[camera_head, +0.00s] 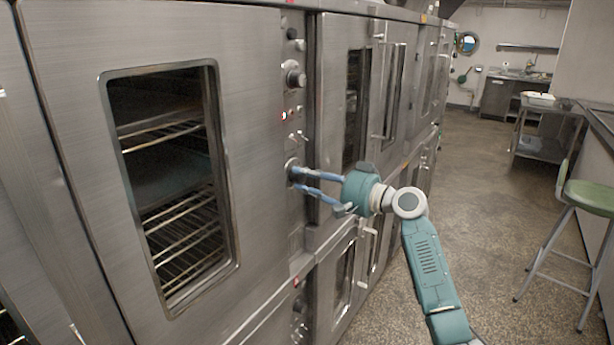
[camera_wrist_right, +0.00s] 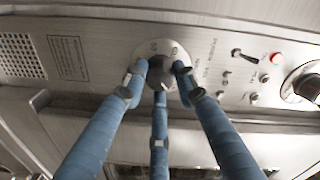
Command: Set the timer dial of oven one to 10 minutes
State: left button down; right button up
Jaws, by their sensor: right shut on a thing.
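The oven (camera_head: 75,95) with a windowed door and wire racks fills the left of the head view. On its narrow control panel (camera_head: 297,125), the timer dial (camera_head: 292,167) sits below the switches and is partly covered by my fingers. My right gripper (camera_head: 294,177) reaches it from the right, its blue fingers closed around the dial. In the right wrist view, the fingers surround the dark knob (camera_wrist_right: 160,72) on its round pale scale plate (camera_wrist_right: 145,48). The scale numbers are too small and partly hidden to read the setting. My left gripper is not in view.
Another knob (camera_head: 296,78) and a small lit indicator (camera_head: 284,116) sit above the dial on the panel. More ovens (camera_head: 345,90) stand to the right. A green stool (camera_head: 590,197) and a metal cart (camera_head: 540,148) stand across the aisle; the floor (camera_head: 470,200) between is clear.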

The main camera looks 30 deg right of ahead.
jog(key=shift+f, duration=0.1)
dwell(0.3)
jog(key=o, duration=1.2)
jog(key=shift+c, duration=0.2)
jog(key=v, duration=1.2)
jog(key=shift+f, duration=0.1)
